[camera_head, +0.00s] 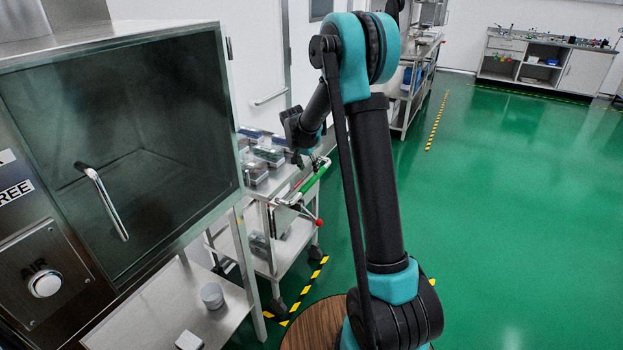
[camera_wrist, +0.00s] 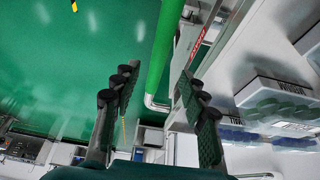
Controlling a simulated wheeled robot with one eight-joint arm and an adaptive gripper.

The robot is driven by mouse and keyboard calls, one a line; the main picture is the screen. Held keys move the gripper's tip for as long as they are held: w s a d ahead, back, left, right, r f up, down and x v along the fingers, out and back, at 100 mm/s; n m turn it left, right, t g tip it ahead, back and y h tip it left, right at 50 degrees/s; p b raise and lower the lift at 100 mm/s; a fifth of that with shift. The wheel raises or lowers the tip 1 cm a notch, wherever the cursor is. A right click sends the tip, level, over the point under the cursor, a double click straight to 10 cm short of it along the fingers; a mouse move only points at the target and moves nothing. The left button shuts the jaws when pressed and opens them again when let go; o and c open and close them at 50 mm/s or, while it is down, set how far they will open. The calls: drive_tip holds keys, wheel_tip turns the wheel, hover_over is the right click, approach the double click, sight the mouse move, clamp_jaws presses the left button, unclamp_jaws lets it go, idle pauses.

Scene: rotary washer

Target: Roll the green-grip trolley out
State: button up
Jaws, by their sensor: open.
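The trolley (camera_head: 285,240) is a metal two-shelf cart standing beside the washer. Its green grip (camera_head: 313,181) is a bar at the trolley's near right end. My gripper (camera_head: 302,150) is just above and behind that grip in the head view, partly hidden by my own arm. In the wrist view my gripper (camera_wrist: 155,82) is open, with a dark padded finger on each side. The green grip (camera_wrist: 165,45) runs from the top edge down between the finger directions. I see no finger touching it, and cannot tell its exact depth.
Clear boxes (camera_head: 268,155) with lids sit on the trolley top. The steel washer (camera_head: 130,150) with a glass door stands at left, a low steel shelf (camera_head: 165,305) below it. A metal rack (camera_head: 415,85) stands behind. The green floor (camera_head: 500,220) at right is clear.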

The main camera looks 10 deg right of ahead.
sight(312, 179)
drive_tip(key=x, duration=0.7)
drive_tip(key=shift+f, duration=0.15)
clamp_jaws()
